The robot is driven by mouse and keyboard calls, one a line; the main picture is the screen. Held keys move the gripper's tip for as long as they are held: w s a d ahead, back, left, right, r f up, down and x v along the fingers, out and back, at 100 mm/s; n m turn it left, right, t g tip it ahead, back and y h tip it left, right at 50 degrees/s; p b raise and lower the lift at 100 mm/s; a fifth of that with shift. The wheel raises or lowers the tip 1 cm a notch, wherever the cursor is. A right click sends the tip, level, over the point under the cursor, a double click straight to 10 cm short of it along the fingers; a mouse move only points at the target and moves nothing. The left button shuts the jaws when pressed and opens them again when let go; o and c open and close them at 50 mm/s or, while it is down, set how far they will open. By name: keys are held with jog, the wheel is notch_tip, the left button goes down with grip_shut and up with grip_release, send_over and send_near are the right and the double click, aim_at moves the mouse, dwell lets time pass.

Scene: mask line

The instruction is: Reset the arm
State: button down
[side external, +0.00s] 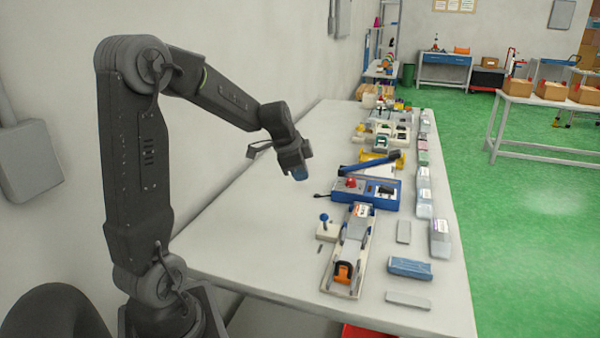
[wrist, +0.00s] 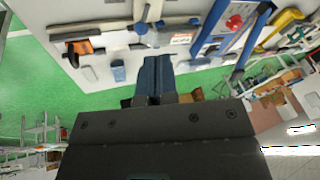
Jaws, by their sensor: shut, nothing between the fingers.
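My gripper (side external: 299,174) hangs in the air above the left part of the long white table (side external: 260,220) in the side view, apart from everything on it. In the wrist view my gripper's two blue fingers (wrist: 153,62) lie side by side, shut with nothing between them. My arm is bent, with its upper link upright and its forearm sloping down to the right.
A blue machine (side external: 366,193) with a red knob stands on the table right of my gripper. The table's left side is clear.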

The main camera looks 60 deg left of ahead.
jog(key=shift+d, duration=0.1)
jog(key=s+d+r+n, duration=0.1)
jog(key=s+d+r, duration=0.15)
jog(key=d, duration=0.35)
jog(key=s+d+r+n, duration=0.1)
jog(key=s+d+r, duration=0.15)
jog(key=d, duration=0.45)
jog(key=s+d+r+n+t+h, duration=0.1)
jog(key=s+d+n, duration=0.2)
jog(key=s+d, duration=0.8)
jog(key=shift+s, duration=0.1)
